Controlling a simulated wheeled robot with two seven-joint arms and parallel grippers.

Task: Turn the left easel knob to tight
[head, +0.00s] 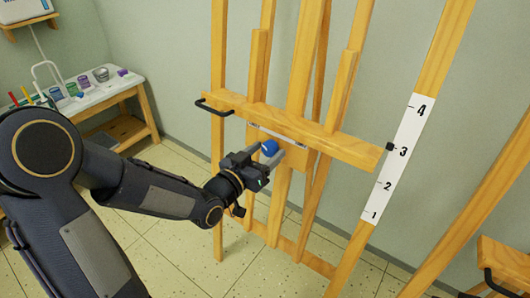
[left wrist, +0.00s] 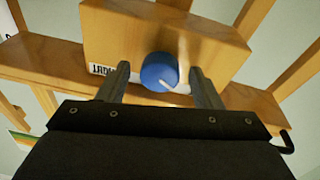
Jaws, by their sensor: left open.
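The blue easel knob (head: 269,147) sits on the front of the wooden easel (head: 290,125), just below its horizontal ledge. In the left wrist view the knob (left wrist: 159,72) is round, with a pale pointer line toward its lower right. My left gripper (head: 268,158) is open, with one finger on each side of the knob. In the left wrist view a gap shows between the knob and each finger. A label strip beside the knob is partly hidden by a finger. My right gripper is not in view.
A black handle (head: 213,107) sticks out at the ledge's left end. A white scale strip (head: 400,155) numbered 1 to 4 is on the right post. Another easel (head: 505,262) stands at the right. A table (head: 105,92) with paint jars is at the back left.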

